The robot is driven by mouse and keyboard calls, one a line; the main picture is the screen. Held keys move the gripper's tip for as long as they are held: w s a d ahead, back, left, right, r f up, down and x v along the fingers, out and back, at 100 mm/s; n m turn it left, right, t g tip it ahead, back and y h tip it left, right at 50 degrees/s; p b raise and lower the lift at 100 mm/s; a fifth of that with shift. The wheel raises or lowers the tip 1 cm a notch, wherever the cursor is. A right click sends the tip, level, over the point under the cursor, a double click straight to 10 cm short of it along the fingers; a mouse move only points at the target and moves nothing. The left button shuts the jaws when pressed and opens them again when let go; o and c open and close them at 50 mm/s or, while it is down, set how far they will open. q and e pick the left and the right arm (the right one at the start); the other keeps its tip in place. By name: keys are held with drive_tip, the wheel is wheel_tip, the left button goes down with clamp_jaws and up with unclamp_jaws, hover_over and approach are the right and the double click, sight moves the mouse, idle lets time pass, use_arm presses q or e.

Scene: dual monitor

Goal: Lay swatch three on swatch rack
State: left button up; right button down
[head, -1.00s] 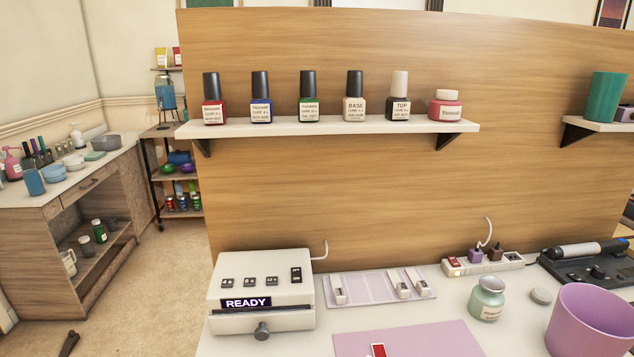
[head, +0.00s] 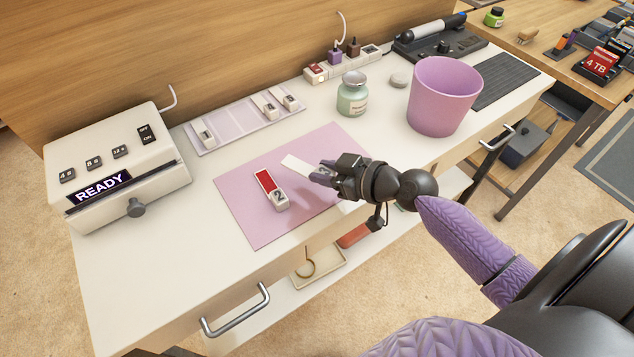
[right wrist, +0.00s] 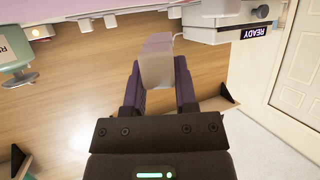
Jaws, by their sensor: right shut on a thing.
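My right gripper (head: 338,170) is over the right part of the pink mat (head: 245,215), shut on a pale swatch (head: 298,163). Its white strip points left, away from the fingers; its number is hidden. In the right wrist view the gripper (right wrist: 158,85) has a pale block (right wrist: 157,68) between its fingers. The swatch rack (head: 235,119), a pale lilac tray, lies behind the mat. It holds one swatch (head: 204,132) at its left and two, one (head: 264,106) beside the other (head: 287,99), at its right, with free slots between. My left gripper is out of view.
Swatch 2 (head: 279,198), with a red strip, lies on the mat left of my gripper. A white lamp box (head: 125,160) reading READY stands left of the rack. A green jar (head: 352,95) and a purple bin (head: 443,97) stand to the right, a power strip (head: 340,66) behind.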

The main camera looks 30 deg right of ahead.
sight(325, 194)
wheel_tip(325, 194, down, 4)
drive_tip(key=shift+f+b, duration=0.1)
drive_tip(key=shift+b, duration=0.7)
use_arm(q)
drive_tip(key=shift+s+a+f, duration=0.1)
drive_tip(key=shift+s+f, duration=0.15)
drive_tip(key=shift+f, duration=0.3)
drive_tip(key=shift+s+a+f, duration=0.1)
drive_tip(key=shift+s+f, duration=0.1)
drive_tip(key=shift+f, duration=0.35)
use_arm(e)
drive_tip(key=shift+f, duration=0.1)
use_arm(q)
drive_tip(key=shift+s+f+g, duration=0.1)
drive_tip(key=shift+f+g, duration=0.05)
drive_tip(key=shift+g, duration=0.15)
use_arm(e)
drive_tip(key=shift+c, duration=2)
unclamp_jaws()
